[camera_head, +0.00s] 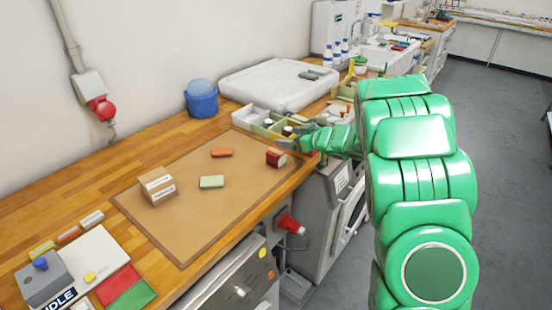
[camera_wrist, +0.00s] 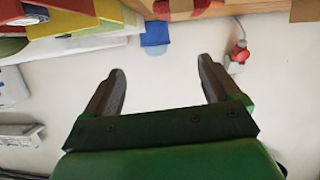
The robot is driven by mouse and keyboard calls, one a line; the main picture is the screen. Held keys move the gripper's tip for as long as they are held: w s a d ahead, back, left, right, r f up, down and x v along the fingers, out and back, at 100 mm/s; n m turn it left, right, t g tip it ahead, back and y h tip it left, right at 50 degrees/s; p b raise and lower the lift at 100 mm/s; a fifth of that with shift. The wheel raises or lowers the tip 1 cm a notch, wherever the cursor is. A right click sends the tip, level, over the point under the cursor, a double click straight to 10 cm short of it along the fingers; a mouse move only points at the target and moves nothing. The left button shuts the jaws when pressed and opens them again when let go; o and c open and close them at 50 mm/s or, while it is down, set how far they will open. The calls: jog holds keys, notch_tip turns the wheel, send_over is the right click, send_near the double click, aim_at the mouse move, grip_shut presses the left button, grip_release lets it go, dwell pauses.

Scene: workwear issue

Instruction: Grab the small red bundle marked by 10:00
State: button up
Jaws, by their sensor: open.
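A small dark red block-like bundle (camera_head: 276,158) with a pale band stands near the right edge of the brown mat (camera_head: 190,238). A flat orange-red piece (camera_head: 222,152) lies further left on the mat. A pale green flat piece (camera_head: 211,182) lies nearer the front. No 10:00 marking is readable on any of them. My gripper (camera_head: 293,144) is just behind and right of the dark red bundle, with a small gap or contact that I cannot tell. In the wrist view my gripper (camera_wrist: 162,66) is open, with nothing between its fingers.
A cardboard-coloured box (camera_head: 157,187) with white labels stands on the mat. Divided trays (camera_head: 262,118) lie behind my gripper. A grey-and-white station (camera_head: 80,270) with red and green pads is at front left. The mat's front is bare.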

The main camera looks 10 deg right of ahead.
aim_at(278, 152)
jog(key=shift+g, duration=0.6)
jog(key=f, duration=0.1)
jog(key=s+f, duration=0.1)
jog(key=f, duration=0.1)
jog(key=s+a+f, duration=0.1)
jog(key=f, duration=0.1)
jog(key=shift+s, duration=0.25)
jog(key=shift+r+x, duration=0.15)
jog(key=shift+x, duration=1.8)
jog(key=shift+r+x, duration=0.1)
jog(key=shift+x, duration=1.8)
jog(key=shift+a, duration=0.15)
jog(key=c, duration=1.1)
jog(key=shift+o, duration=0.2)
